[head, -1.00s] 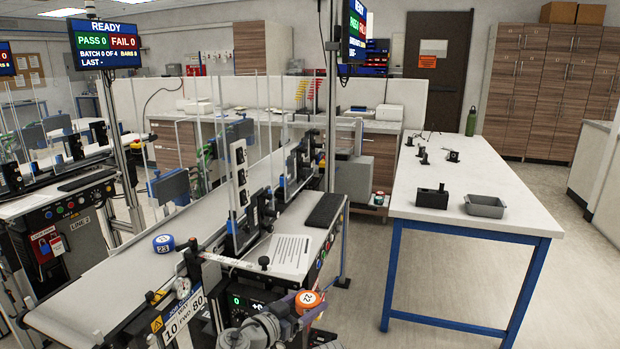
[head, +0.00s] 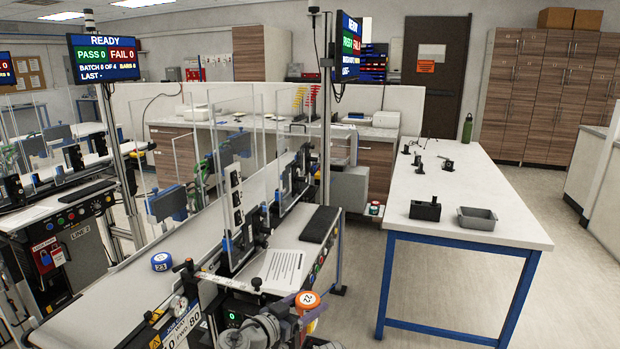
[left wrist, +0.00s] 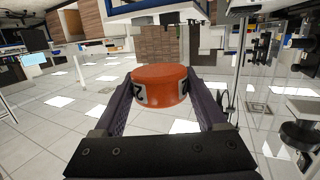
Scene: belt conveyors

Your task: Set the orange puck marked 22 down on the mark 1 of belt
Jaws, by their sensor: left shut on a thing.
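The orange puck marked 22 (head: 307,301) is at the lower middle of the head view, in front of the belt's near side panel. My left gripper (head: 303,316) is shut on it. In the left wrist view the orange puck (left wrist: 160,84) sits between the two dark fingers, with part of its white label showing. The belt (head: 120,290) runs from the lower left toward the middle. A blue puck marked 23 (head: 162,261) lies on it. I cannot make out the mark 1 on the belt. My right gripper is not in view.
A gauge and black posts (head: 180,303) stand on the belt's near edge. Clear panels and black sensor units (head: 236,215) line the belt further on. A paper sheet (head: 283,270) and black pad (head: 320,225) lie beside it. A white table (head: 470,215) with a grey tray (head: 477,218) stands right.

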